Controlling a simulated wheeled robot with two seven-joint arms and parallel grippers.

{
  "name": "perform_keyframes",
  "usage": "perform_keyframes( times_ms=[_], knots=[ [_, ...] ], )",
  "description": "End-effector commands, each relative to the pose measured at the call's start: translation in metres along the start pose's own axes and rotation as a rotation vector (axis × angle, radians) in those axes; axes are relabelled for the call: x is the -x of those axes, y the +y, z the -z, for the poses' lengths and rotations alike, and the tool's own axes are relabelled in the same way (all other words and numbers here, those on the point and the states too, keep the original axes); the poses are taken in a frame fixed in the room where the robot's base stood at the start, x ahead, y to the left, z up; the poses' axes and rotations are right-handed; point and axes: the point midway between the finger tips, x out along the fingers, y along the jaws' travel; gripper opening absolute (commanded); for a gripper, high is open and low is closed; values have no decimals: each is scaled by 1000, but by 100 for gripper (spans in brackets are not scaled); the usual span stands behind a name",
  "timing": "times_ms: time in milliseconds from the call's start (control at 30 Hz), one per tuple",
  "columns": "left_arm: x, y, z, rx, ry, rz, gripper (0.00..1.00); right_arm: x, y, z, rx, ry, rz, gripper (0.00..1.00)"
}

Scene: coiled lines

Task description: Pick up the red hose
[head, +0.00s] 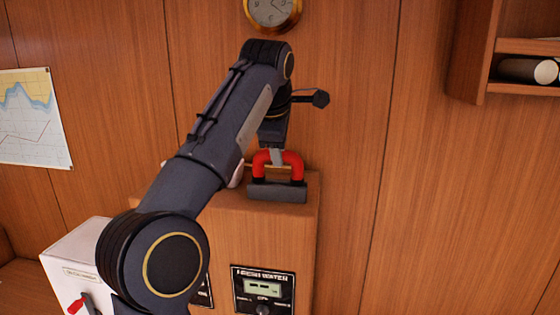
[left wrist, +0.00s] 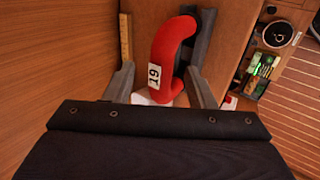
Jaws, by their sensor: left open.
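The red hose (head: 291,163) shows as a thick bent piece on top of the wooden cabinet (head: 240,215). It also shows in the left wrist view (left wrist: 167,45), with a white label reading 19. A dark grey block (head: 277,192) stands right in front of it and hides its lower part. My left gripper (head: 277,157) points down at the hose from above. In the left wrist view its open fingers (left wrist: 160,84) lie on either side of the hose, with gaps showing. I cannot tell whether either finger touches it. My right gripper is not in view.
The wood-panelled wall is close behind the hose, with a round clock (head: 272,12) above. A wall shelf (head: 525,88) is at the upper right. A white box (head: 80,255) with a red lever stands at lower left. The cabinet front carries a display panel (head: 263,290).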

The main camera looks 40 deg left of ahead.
Motion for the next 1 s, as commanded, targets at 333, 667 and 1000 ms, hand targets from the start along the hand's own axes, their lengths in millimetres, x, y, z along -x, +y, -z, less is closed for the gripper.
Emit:
perform_keyframes(
  times_ms=[333, 667, 1000],
  knots=[
    [-47, 2, 6, 0, 1, 2, 50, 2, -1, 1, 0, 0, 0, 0],
    [-62, 2, 5, -1, -3, -3, 50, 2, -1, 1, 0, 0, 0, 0],
    [-62, 2, 5, -2, -3, -3, 14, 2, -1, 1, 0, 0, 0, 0]
  ],
)
